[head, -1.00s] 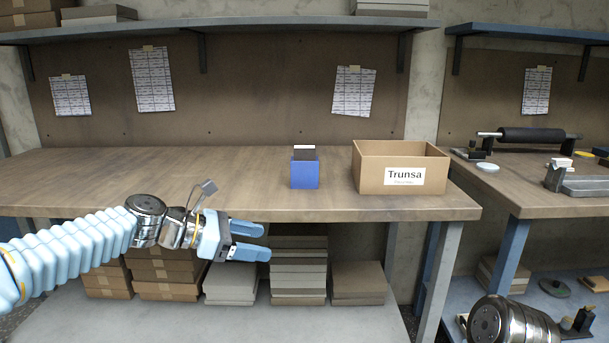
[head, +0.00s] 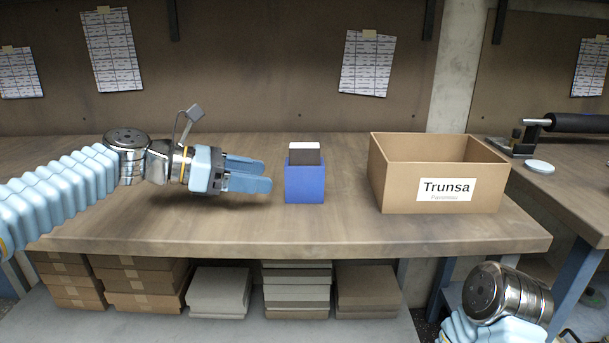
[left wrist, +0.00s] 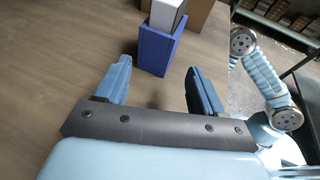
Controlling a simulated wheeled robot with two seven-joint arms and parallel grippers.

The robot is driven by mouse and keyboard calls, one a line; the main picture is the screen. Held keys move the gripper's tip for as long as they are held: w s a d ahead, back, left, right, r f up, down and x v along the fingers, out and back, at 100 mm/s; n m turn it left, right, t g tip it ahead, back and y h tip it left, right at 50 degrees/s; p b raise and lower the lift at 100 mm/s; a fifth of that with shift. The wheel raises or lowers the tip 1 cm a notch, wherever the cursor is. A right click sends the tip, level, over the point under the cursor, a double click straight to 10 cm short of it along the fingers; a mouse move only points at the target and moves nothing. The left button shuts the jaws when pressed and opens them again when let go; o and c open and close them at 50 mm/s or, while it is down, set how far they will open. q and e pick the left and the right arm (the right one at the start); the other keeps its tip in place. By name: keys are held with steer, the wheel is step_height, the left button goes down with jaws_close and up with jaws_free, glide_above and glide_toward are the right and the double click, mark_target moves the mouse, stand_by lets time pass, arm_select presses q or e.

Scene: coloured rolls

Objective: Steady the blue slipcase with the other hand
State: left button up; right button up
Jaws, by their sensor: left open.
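The blue slipcase (head: 305,184) stands upright on the workbench, with a dark, white-topped item (head: 305,152) sticking out of its top. In the left wrist view the slipcase (left wrist: 153,50) is ahead of the fingers, with the white item (left wrist: 166,14) in it. My left gripper (head: 268,176) is open and empty, just left of the slipcase and pointing at it, with a small gap between. Its fingers also show in the left wrist view (left wrist: 160,80). My right arm shows only in part at the lower right; its gripper is out of view.
The bench between slipcase and box is clear. Stacks of flat boxes (head: 296,290) lie below. A second bench with a black roller (head: 578,122) is at the right.

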mark_target(299, 182)
arm_select(q)
steer(key=x, duration=0.5)
steer(key=shift+d, duration=0.2)
steer(key=shift+p+x, duration=0.55)
steer(key=shift+x, duration=1.3)
steer(key=shift+f, duration=0.1)
steer(key=c, duration=0.6)
steer(key=c, duration=0.4)
steer(key=shift+c, duration=0.2)
